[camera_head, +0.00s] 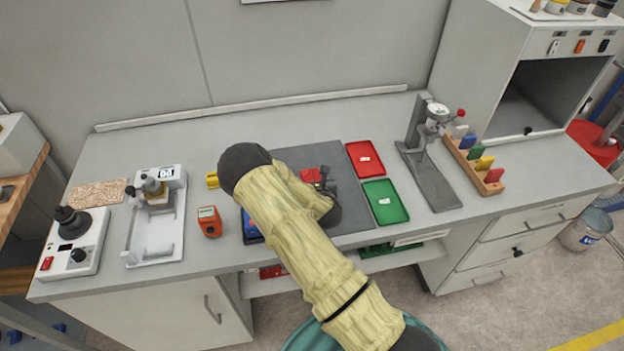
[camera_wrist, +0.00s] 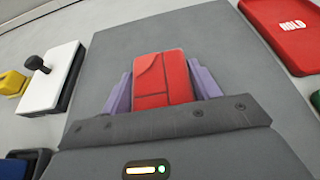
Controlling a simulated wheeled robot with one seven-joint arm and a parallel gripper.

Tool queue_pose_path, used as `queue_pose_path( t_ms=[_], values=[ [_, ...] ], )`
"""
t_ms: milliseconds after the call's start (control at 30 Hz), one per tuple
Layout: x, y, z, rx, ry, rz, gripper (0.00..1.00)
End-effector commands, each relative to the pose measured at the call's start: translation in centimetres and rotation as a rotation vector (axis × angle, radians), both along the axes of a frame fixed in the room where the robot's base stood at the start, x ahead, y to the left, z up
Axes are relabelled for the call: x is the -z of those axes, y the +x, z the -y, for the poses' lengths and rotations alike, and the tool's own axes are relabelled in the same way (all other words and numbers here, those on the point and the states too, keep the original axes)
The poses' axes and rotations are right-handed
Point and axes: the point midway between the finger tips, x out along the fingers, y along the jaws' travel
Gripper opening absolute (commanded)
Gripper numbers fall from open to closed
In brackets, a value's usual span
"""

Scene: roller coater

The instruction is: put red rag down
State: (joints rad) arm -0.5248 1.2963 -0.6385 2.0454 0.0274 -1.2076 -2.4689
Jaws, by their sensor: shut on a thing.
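The red rag (camera_wrist: 163,78) is a folded red block between the two purple fingers of my gripper (camera_wrist: 165,85) in the wrist view. My gripper is shut on it, with a finger against each side. In the head view the red rag (camera_head: 311,175) shows beside my gripper (camera_head: 322,178), over the dark grey mat (camera_head: 345,153). I cannot tell whether the rag touches the mat. My arm hides part of the mat and bench.
A red tray (camera_head: 364,158) and a green tray (camera_head: 385,202) lie right of the mat. An orange meter (camera_head: 209,221) and a yellow item (camera_head: 212,180) are to the left. A gauge stand (camera_head: 428,150) stands farther right. Bare mat shows around the rag.

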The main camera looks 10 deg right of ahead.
Motion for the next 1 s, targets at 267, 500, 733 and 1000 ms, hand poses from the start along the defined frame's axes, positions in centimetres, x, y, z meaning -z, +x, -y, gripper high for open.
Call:
queue_pose_path(
  t_ms=[267,500,733,1000],
  values=[
    [0.2,0.0,0.0,0.0,0.0,-0.001,0.83],
    [0.0,0.0,0.0,0.0,0.0,-0.001,0.83],
    [-0.6,-1.6,0.0,0.0,-0.002,-0.002,0.83],
    [-2.1,-5.4,0.0,0.001,-0.001,-0.002,0.83]
  ],
)
